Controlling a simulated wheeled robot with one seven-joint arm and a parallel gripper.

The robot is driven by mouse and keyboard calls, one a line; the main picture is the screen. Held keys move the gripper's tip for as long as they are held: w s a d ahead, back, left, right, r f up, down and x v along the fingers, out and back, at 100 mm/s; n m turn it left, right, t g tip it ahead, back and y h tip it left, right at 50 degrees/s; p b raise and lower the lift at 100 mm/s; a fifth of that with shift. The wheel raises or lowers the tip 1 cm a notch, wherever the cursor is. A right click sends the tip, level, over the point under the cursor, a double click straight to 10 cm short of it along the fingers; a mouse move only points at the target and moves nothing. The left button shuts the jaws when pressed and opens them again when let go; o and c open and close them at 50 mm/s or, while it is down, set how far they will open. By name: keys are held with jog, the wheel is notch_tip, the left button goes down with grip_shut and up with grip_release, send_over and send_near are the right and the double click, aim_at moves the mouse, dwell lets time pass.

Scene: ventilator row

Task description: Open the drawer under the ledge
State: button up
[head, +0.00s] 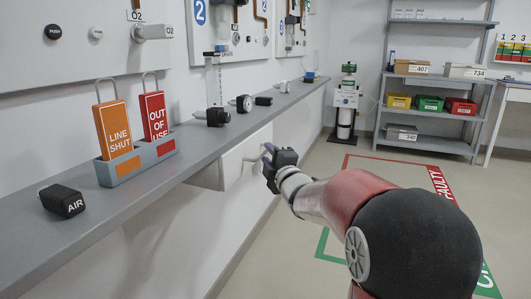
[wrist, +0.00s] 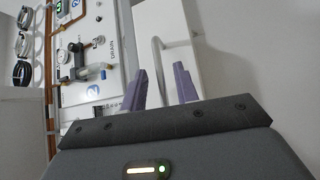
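The white drawer (head: 232,163) sits under the grey ledge (head: 225,137), against the wall. Its pale bar handle (head: 252,158) stands out from the front. In the wrist view the white drawer front (wrist: 182,22) and the handle (wrist: 157,55) also show. My gripper (head: 267,153) is at the handle, reaching in from the right. In the wrist view its two purple fingers (wrist: 163,84) are apart, with the handle bar between them. I see a gap beside the bar, and no clear contact. The drawer looks shut, but my gripper partly covers its near side.
On the ledge stand a holder (head: 150,165) with an orange LINE SHUT tag (head: 114,128) and a red OUT OF USE tag (head: 154,116), a black AIR plug (head: 63,200) and several black fittings. Shelves (head: 430,115) stand at the back right. The floor beside the drawer is clear.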

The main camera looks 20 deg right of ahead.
jog(key=shift+w+a+r, duration=0.15)
jog(key=shift+w, duration=1.1)
grip_shut()
